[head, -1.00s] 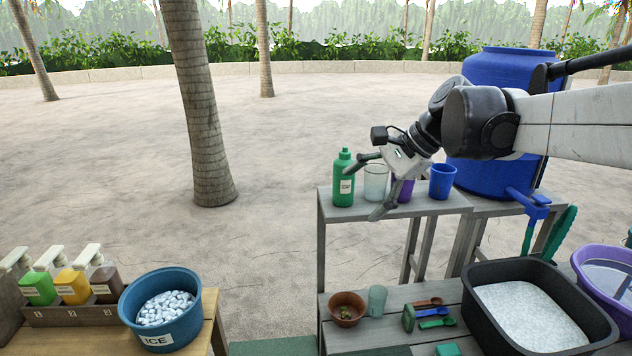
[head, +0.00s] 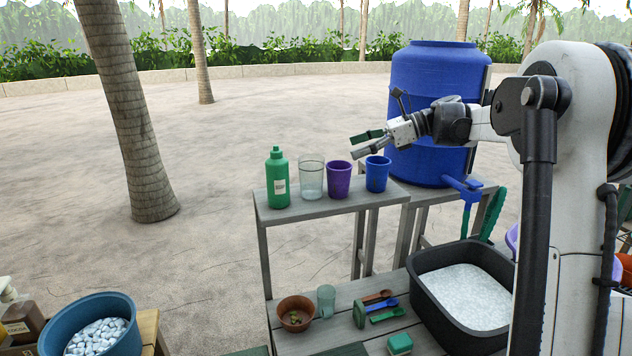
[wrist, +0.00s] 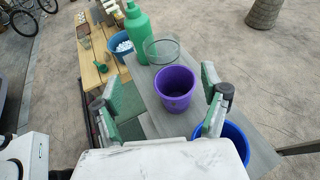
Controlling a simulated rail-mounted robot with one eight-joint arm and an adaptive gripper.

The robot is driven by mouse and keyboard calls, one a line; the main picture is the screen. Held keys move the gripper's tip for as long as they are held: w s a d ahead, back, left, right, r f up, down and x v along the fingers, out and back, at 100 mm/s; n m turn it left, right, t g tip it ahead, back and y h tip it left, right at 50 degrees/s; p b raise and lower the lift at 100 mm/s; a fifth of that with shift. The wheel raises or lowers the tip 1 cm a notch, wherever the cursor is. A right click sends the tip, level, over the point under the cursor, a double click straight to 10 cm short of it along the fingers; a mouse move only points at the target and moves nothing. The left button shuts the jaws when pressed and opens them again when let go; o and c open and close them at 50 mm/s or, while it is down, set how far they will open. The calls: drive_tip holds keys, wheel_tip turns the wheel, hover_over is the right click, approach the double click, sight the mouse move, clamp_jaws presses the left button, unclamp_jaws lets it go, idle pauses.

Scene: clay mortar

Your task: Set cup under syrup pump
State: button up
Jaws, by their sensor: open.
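A purple cup (head: 339,180) stands upright on the raised grey shelf (head: 290,210), between a clear cup (head: 311,180) and a blue cup (head: 377,175). My gripper (head: 360,145) is open and empty, above and behind the purple and blue cups. In the wrist view the purple cup (wrist: 175,90) appears between the spread fingers, ahead of them, and the blue cup (wrist: 232,142) is partly hidden by the right finger. A syrup pump with a brown container (head: 20,322) is cut off at the lower left of the head view.
A green bottle (head: 277,178) stands beside the clear cup. A blue barrel (head: 425,100) is behind the shelf's right end. An ice tub (head: 90,330) stands near the pump. A black bin (head: 465,300) and several spoons lie lower.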

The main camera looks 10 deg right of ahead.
sight(311, 178)
drive_tip(key=shift+p+x, duration=1.15)
drive_tip(key=shift+x, duration=5.5)
drive_tip(key=shift+w+d+f, duration=0.15)
drive_tip(key=shift+w, duration=0.05)
drive_tip(key=shift+c, duration=0.4)
drive_tip(key=c, duration=1.3)
